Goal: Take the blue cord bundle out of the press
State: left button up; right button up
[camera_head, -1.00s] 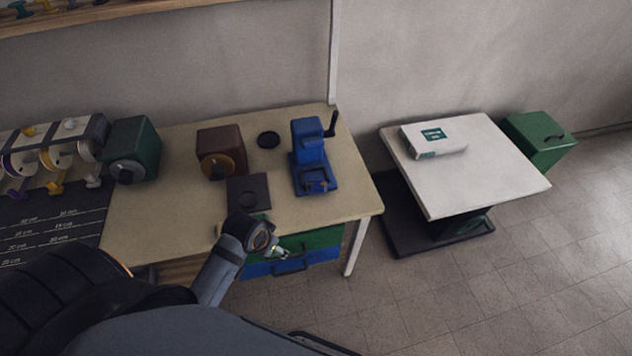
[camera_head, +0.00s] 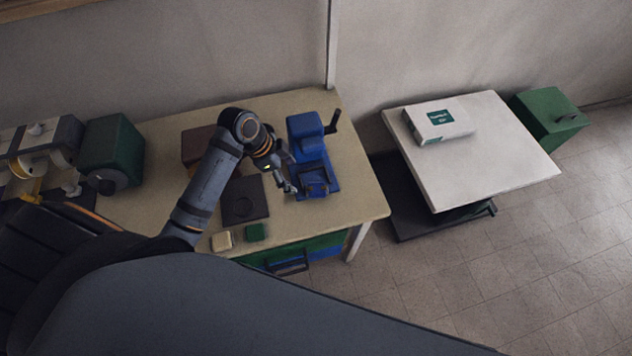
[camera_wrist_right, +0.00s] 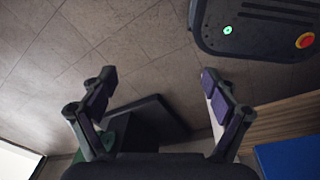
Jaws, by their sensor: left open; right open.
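The blue press (camera_head: 306,135) with a black crank handle stands at the right part of the workbench. Its low front tray (camera_head: 317,185) holds something dark blue; I cannot tell a cord bundle apart from the blue press there. My left gripper (camera_head: 287,186) is open and empty, just left of the press's front tray, with its arm reaching over the bench. My right gripper (camera_wrist_right: 158,80) is open and empty in the right wrist view, above the floor and away from the press.
A dark square plate (camera_head: 243,200) lies left of the press. A tan block (camera_head: 222,241) and a green block (camera_head: 256,232) lie at the bench's front edge. A white table (camera_head: 490,165) with a white-green box (camera_head: 440,124) stands right.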

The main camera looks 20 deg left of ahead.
aim_at(307, 189)
pick_arm(q)
jog(key=x, duration=0.3)
jog(key=shift+s+d, duration=0.2)
jog(key=shift+s, duration=0.05)
jog(key=shift+w+d+f, duration=0.2)
jog(key=shift+w+f, duration=0.2)
jog(key=shift+f, duration=0.4)
jog(key=shift+d+f+p, duration=0.15)
jog(key=shift+f+p, duration=0.15)
jog(key=shift+p, duration=0.15)
jog(key=p+x, duration=0.1)
jog(key=x, duration=0.3)
jog(key=shift+w, duration=0.1)
jog(key=shift+w+d+f, duration=0.1)
jog(key=shift+f, duration=0.1)
jog(key=c, duration=1)
pick_arm(e)
jog(key=shift+s+d+r, duration=0.25)
jog(key=shift+s+r, duration=0.35)
jog(key=shift+r, duration=0.25)
pick_arm(q)
jog(key=shift+r, duration=0.1)
